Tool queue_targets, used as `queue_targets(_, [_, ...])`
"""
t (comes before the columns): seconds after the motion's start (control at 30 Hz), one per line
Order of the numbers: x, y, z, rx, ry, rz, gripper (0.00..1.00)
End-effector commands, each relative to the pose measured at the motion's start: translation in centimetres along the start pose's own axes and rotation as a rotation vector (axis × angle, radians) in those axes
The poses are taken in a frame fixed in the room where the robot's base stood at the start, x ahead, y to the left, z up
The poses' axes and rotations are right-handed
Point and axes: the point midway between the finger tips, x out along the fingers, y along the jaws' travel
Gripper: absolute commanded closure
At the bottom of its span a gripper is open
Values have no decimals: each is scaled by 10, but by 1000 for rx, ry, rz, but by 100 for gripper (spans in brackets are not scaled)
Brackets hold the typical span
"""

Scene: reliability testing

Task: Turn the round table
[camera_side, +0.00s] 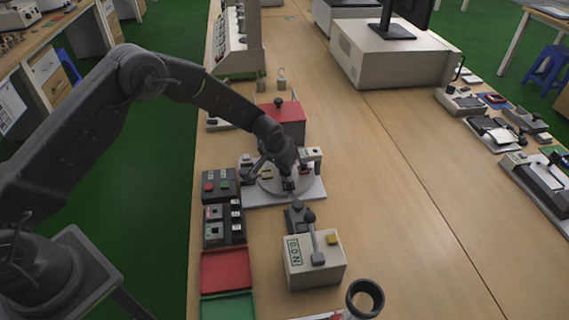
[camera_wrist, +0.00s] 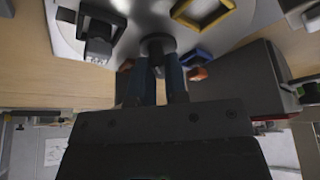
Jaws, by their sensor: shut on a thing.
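The round table (camera_side: 272,188) is a light grey disc on a pale base plate (camera_side: 311,191), beside the long bench's left edge. Several small fixtures stand on it, including a yellow frame (camera_wrist: 203,14) and a blue frame (camera_wrist: 193,57) in the wrist view. A dark round-topped knob (camera_wrist: 157,43) rises from the disc (camera_wrist: 140,14). My gripper (camera_side: 273,169) is low over the disc. In the wrist view its two fingers (camera_wrist: 157,78) are shut on the knob. The arm hides part of the disc in the side view.
A red-topped box (camera_side: 284,117) stands just behind the disc. Button boxes (camera_side: 221,186) are at its left, and a beige meter box with a lever (camera_side: 314,262) is in front. Red (camera_side: 226,270) and green (camera_side: 228,307) trays lie nearer. The bench's middle (camera_side: 390,200) is clear.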

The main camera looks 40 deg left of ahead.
Motion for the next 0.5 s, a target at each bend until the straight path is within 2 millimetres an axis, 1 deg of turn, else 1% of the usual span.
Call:
queue_targets(0.37, [0, 0, 0, -20, 0, -5, 100])
queue_targets(0.4, [0, 0, 0, -20, 0, -5, 83])
queue_targets(0.5, [0, 0, 0, -18, 0, -5, 74])
